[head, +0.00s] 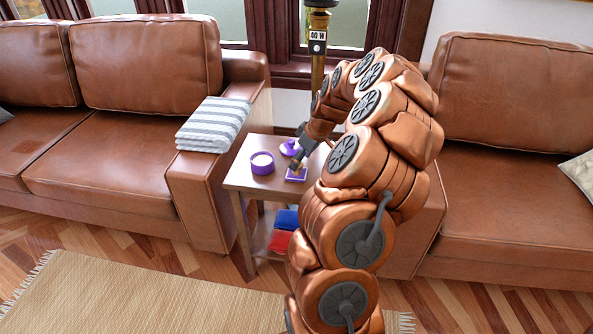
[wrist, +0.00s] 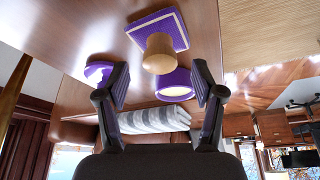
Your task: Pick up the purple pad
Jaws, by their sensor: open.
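The purple pad (head: 296,178) lies on the small wooden side table, near its front right part. In the wrist view the pad (wrist: 160,28) is a flat purple square with a pale border, and a round wooden knob (wrist: 159,54) stands out from its middle. My gripper (head: 298,160) is above the pad, pointing down at it. In the wrist view my gripper (wrist: 161,82) is open and empty, its two dark fingers spread wide to either side of the knob's line. I cannot tell how far the tips are from the knob.
A purple round container (head: 262,163) with a pale inside stands left of the pad. Another purple object (head: 290,148) is behind it, partly hidden. The side table (head: 243,180) stands between brown sofas. A striped folded cloth (head: 213,124) lies on the left sofa's arm.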

